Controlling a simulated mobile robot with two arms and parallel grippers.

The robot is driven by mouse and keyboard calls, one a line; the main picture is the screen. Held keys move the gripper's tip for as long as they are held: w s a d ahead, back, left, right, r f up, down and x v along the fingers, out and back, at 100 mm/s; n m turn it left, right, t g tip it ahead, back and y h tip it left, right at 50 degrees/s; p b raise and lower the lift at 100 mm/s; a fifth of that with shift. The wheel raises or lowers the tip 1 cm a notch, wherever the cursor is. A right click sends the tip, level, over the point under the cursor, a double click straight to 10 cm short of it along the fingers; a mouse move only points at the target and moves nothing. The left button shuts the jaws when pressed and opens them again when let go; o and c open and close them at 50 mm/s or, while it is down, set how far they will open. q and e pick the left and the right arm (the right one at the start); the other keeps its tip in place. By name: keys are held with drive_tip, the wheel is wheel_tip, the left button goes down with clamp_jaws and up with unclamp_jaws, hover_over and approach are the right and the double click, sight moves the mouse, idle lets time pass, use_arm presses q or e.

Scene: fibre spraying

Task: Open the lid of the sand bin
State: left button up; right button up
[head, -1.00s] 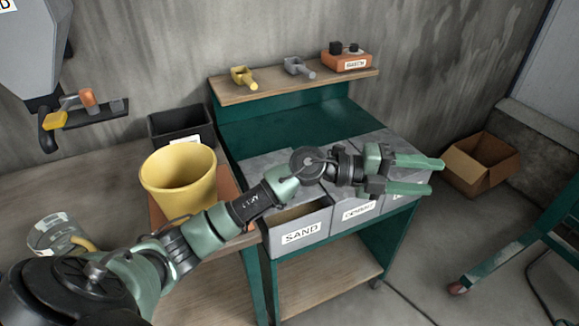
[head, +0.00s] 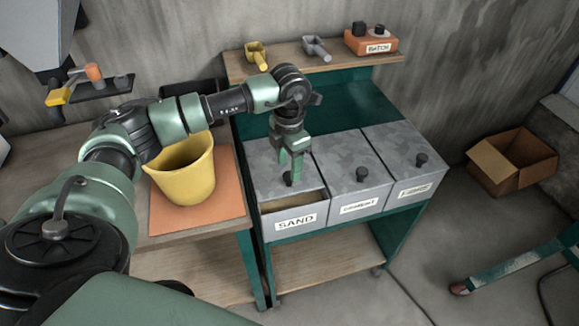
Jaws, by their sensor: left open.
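The sand bin (head: 262,229) is the left one of three grey bins in the green stand, with a SAND label on its front. Its grey lid (head: 262,177) has a dark knob (head: 289,179) and covers the back part; sand shows in a strip at the front. My left gripper (head: 291,172) points down over the lid. Its green fingers are open, with the knob at or between their tips; I cannot tell whether they touch it. My right gripper is not in view.
Two more lidded bins, the cement bin (head: 357,208) and one to its right (head: 405,191), stand alongside. A yellow bucket (head: 186,178) stands on an orange mat at left. A shelf (head: 290,67) with scoops and a BATCH box is behind. A cardboard box (head: 511,165) is on the floor.

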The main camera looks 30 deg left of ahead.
use_arm(q)
drive_tip(key=shift+f, duration=1.3)
drive_tip(key=shift+w, duration=0.1)
clamp_jaws()
idle(0.4)
